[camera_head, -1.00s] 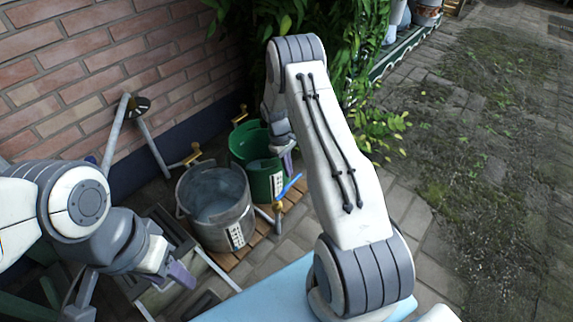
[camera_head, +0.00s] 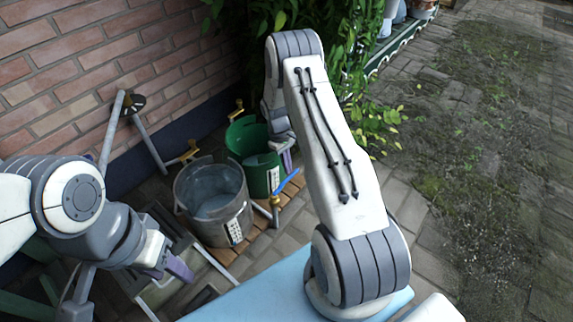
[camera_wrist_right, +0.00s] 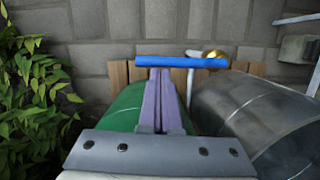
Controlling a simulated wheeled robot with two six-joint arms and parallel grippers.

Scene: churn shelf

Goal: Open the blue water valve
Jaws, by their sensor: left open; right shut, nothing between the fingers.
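The blue valve handle (camera_head: 287,181) is a straight bar on top of a small standpipe, beside the green bucket. In the right wrist view the blue handle (camera_wrist_right: 182,62) runs across, just beyond my fingertips, with a brass part near its right end. My right gripper (camera_head: 288,162) is shut and empty, over the right side of the green bucket. Its purple fingers (camera_wrist_right: 160,74) reach up to the bar's left half; I cannot tell whether they touch it. My left gripper (camera_head: 180,270) is open at lower left, away from the valve.
The green bucket (camera_head: 262,180) and a metal bucket (camera_head: 236,222) stand on a wooden slatted base (camera_head: 262,238). Brass taps (camera_head: 190,152) are behind them, near the brick wall (camera_head: 60,80). Leafy plants (camera_head: 355,100) grow behind my right arm. Paving at right is open.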

